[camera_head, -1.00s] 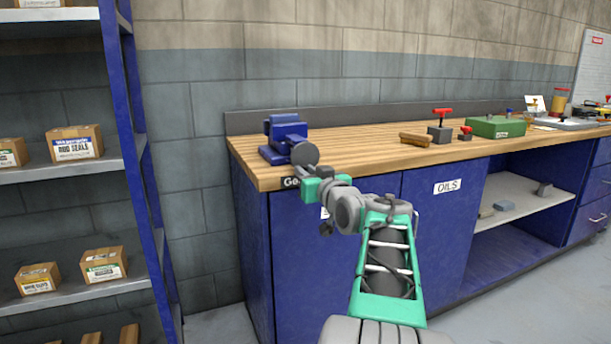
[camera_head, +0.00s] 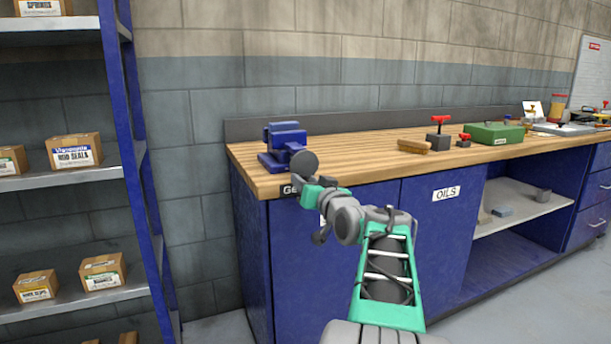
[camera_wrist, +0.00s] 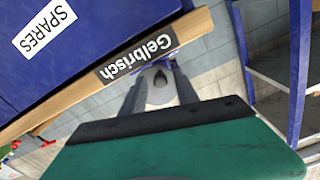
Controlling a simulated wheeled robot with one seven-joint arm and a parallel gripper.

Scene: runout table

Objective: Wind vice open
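The blue vice (camera_head: 285,145) stands on the left front corner of the wooden bench. A dark grey disc (camera_head: 305,162), which looks like the vice's handwheel, faces the front edge. My gripper (camera_head: 303,184) is at the bench edge, just below the disc. In the wrist view my gripper (camera_wrist: 158,72) has two grey fingers pointing away, with a light grey rounded piece between them. A little blue shows just beyond the fingertips. I cannot tell whether the fingers are closed on the wheel or its handle.
The bench top (camera_head: 350,157) is clear just right of the vice. Farther right are a wooden block (camera_head: 413,146), a red-handled grey block (camera_head: 438,139) and a green box (camera_head: 494,133). A blue shelf rack (camera_head: 130,150) with boxes stands left. A "Gelbrisch" label (camera_wrist: 137,54) is on the bench edge.

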